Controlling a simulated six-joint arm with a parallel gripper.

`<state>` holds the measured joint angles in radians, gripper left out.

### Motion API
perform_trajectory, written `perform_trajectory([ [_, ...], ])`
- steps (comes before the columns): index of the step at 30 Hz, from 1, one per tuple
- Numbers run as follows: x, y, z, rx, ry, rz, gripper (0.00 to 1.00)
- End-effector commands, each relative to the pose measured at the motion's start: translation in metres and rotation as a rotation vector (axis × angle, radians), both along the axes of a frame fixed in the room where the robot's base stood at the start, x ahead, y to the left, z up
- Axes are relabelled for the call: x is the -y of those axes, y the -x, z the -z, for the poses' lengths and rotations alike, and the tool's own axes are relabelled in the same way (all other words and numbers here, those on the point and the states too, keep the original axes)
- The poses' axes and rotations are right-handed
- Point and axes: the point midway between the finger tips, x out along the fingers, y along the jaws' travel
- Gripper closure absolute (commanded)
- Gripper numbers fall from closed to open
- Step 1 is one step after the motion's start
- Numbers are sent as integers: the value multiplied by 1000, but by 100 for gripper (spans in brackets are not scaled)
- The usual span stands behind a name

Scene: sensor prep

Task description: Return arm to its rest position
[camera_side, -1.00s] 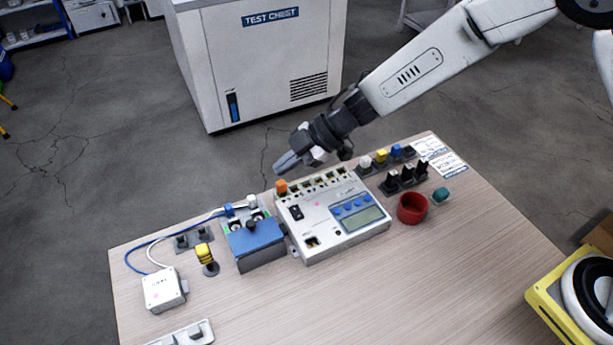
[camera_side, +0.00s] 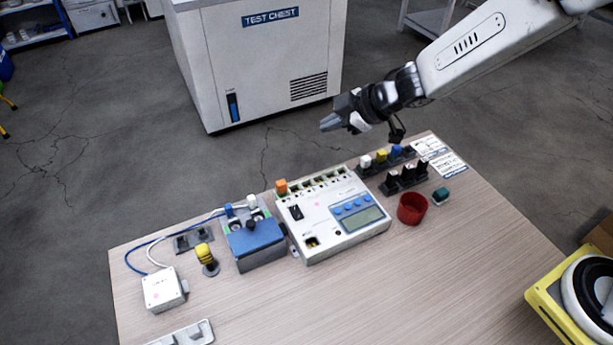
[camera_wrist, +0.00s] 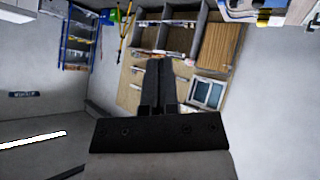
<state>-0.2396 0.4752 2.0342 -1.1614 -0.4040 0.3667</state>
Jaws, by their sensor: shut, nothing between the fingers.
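My gripper (camera_side: 331,123) is shut and empty. In the side view it hangs in the air above and behind the back edge of the table, higher than the white tester box (camera_side: 333,215) and clear of it. In the wrist view the two dark fingers of my gripper (camera_wrist: 160,62) lie side by side with nothing between them. The wrist camera faces out into the room, toward shelves and drawers, and the table's objects do not show there clearly.
On the table (camera_side: 420,275) stand a blue clamp box (camera_side: 256,245), a white sensor box (camera_side: 162,289), a yellow plug (camera_side: 204,253), a red cup (camera_side: 412,208) and plug racks. The white test chest (camera_side: 260,70) stands behind. The air around my gripper looks free.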

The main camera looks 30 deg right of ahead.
Motion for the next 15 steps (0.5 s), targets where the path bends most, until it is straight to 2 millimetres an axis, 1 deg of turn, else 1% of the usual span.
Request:
perform_trajectory([
  [1, 16, 2, -3, -10, 8, 72, 100],
  [3, 38, 6, -5, -31, 21, 173, 100],
  [5, 56, 12, -5, -55, 33, 256, 100],
  [6, 68, 17, -5, -75, 40, 312, 100],
  [8, 85, 26, -4, -106, 50, 394, 100],
  [9, 97, 33, -4, -129, 56, 446, 100],
  [11, 113, 45, -2, -169, 63, 524, 100],
  [14, 136, 68, 1, -244, 72, 648, 100],
  [15, 145, 79, 3, -278, 74, 694, 100],
])
